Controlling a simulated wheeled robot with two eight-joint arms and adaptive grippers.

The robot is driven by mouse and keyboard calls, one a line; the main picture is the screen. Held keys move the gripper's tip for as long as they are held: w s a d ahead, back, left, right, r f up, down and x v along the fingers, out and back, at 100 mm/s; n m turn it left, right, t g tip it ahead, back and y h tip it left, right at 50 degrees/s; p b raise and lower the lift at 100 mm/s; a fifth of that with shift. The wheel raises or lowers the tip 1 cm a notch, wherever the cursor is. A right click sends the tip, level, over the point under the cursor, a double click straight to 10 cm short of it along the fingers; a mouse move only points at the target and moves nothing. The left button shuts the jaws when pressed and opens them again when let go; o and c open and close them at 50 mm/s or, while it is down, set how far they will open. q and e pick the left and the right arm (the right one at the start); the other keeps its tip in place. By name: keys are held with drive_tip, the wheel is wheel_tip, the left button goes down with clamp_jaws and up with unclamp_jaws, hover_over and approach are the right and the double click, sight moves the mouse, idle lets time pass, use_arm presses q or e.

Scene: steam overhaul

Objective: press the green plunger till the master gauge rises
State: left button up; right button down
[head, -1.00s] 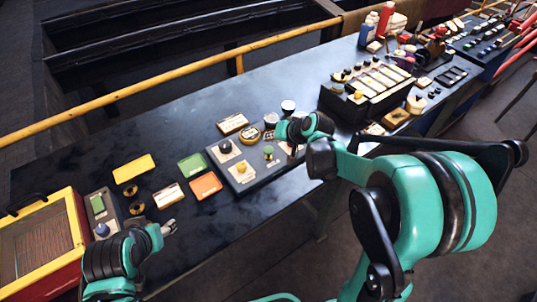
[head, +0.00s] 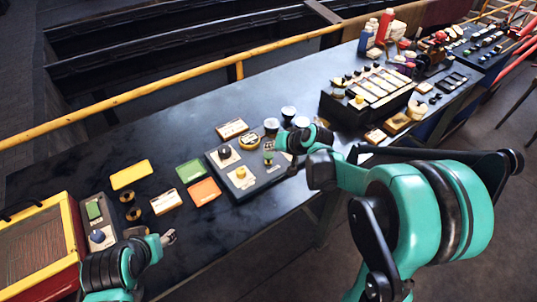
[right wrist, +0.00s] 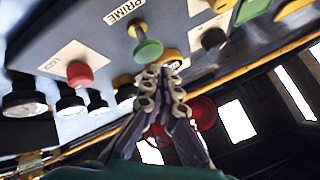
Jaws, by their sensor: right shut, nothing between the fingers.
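The green plunger (head: 268,157) stands at the right end of a grey control panel (head: 247,188) in the head view. In the right wrist view the plunger (right wrist: 149,50) shows as a green round cap on a stem beside a PRIME label. My right gripper (right wrist: 160,76) is shut and empty, its fingertips close beside the cap; I cannot tell whether they touch. In the head view my right gripper (head: 283,162) is small and partly hidden by its arm. My left gripper (head: 170,238) hangs over the near left bench; its finger opening is unclear. The master gauge's reading is not legible.
A black knob (head: 225,152) and a yellow button (head: 241,172) share the panel. Small round items (head: 272,126) stand behind it. Green (head: 190,171) and orange (head: 204,192) trays lie left. A black rack (head: 350,110) stands right. Bare bench lies in front.

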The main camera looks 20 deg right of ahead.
sight(269, 155)
idle(0.7)
drive_tip(key=shift+f+b, duration=0.35)
drive_tip(key=shift+f, duration=0.1)
drive_tip(key=shift+f+b, duration=1.1)
drive_tip(key=shift+f, duration=0.2)
idle(1.0)
drive_tip(key=shift+r, duration=0.1)
drive_tip(key=shift+r+p, duration=1.35)
drive_tip(key=shift+r, duration=0.3)
drive_tip(key=shift+r, duration=0.1)
wheel_tip(269, 155, up, 5)
drive_tip(key=p, duration=0.4)
